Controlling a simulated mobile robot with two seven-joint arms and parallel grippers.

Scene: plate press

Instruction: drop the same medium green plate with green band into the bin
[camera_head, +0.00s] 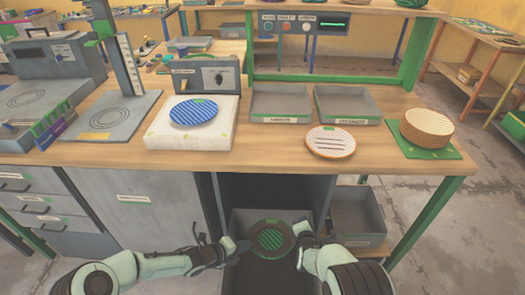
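My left gripper (240,246) is at the plate's left edge. My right gripper (300,230) is at its right edge and overlaps the rim. The fingers of both are small and dark, so I cannot tell whether either is shut on the rim.
Another grey bin (358,212) stands lower right.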

